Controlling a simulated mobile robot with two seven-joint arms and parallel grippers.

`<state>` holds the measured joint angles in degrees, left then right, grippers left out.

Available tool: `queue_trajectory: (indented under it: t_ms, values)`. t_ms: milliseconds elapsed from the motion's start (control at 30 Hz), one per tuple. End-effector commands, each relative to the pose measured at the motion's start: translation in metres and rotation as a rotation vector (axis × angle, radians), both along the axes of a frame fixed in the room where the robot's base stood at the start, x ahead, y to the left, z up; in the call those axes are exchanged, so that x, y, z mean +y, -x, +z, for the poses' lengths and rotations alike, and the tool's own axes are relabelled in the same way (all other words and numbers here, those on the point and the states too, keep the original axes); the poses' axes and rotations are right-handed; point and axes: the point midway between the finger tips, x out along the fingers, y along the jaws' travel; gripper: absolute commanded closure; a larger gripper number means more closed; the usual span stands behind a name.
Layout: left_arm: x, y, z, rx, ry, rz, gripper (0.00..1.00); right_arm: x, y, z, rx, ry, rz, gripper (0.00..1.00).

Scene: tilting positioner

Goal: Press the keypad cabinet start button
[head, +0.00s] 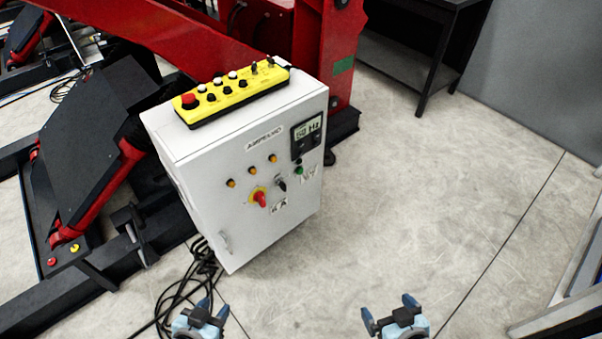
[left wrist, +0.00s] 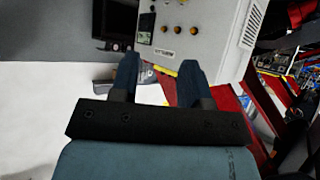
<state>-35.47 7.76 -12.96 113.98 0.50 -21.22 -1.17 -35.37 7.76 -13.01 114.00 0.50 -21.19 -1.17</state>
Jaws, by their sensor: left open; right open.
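The white keypad cabinet (head: 220,171) stands at the centre left of the head view, with a yellow keypad box (head: 232,95) on top. Its front carries a small green button (head: 299,170), a red rotary switch (head: 260,198), a black selector (head: 281,185), amber lamps and a 50 Hz display (head: 307,135). Which control is the start button is not clearly labelled. My left gripper (head: 208,307) is open and empty, below the cabinet in the picture. My right gripper (head: 388,313) is open and empty, further right. In the left wrist view, the left gripper (left wrist: 158,70) points towards the tilted-looking cabinet (left wrist: 205,40).
The red positioner frame (head: 150,35) stands behind the cabinet, with dark beams at left. Black cables (head: 190,290) lie on the floor by the cabinet's base. A dark table (head: 425,50) stands at the back. The floor right of the cabinet is clear.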

Motion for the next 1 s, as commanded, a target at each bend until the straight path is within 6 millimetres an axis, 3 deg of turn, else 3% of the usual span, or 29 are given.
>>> queue_trajectory:
  t_ms: [33,167,200,1000]
  values:
    - [0.0001,-0.0005,0.0002,-0.001,0.000,0.000,0.67,-0.0001,0.0002,-0.0001,0.000,0.000,0.000,0.00]
    - [0.0000,-0.0010,0.0003,-0.002,0.001,0.000,0.96,-0.0001,0.0003,-0.0001,0.001,0.000,0.000,0.00]
    - [0.0000,-0.0010,0.0003,-0.002,0.001,0.000,1.00,-0.0001,0.0003,-0.0001,0.001,0.000,0.000,0.00]
    - [-0.0004,-0.0008,0.0004,-0.002,0.001,-0.001,1.00,-0.0002,0.0005,-0.0003,0.001,0.000,0.000,0.00]
